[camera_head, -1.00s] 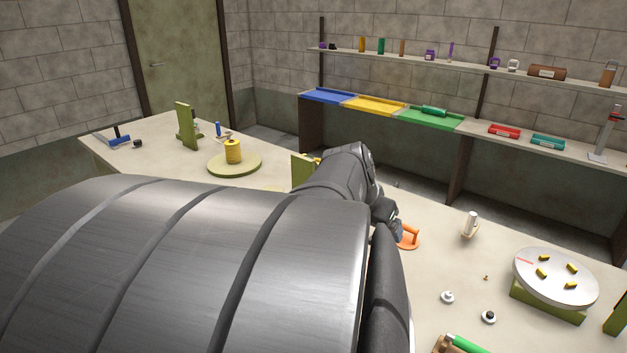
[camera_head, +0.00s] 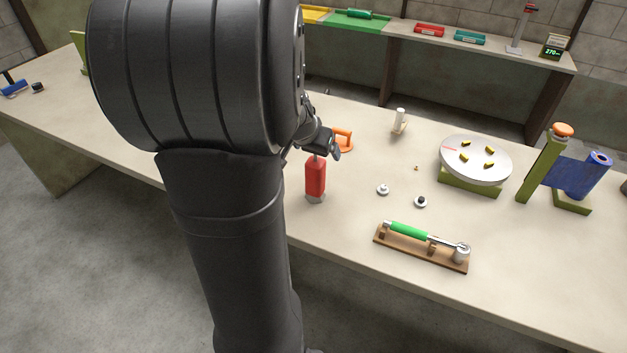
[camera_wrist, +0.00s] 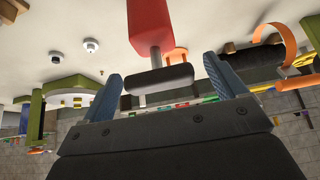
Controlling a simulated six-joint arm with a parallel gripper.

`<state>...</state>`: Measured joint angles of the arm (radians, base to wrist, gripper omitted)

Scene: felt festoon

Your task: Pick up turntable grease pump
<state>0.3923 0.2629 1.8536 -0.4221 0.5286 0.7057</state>
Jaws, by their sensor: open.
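My gripper (camera_wrist: 163,68) is open, with one blue finger on each side of the handle and a gap visible at both sides. In the head view my gripper (camera_head: 328,146) is at the top of the pump and hides most of the handle.
An orange handled piece (camera_head: 343,138) stands just behind my gripper. To the right are two small round pieces (camera_head: 383,189), a green-handled tool on a wooden board (camera_head: 420,245) and a grey turntable disc (camera_head: 472,155). My arm hides part of the left table.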

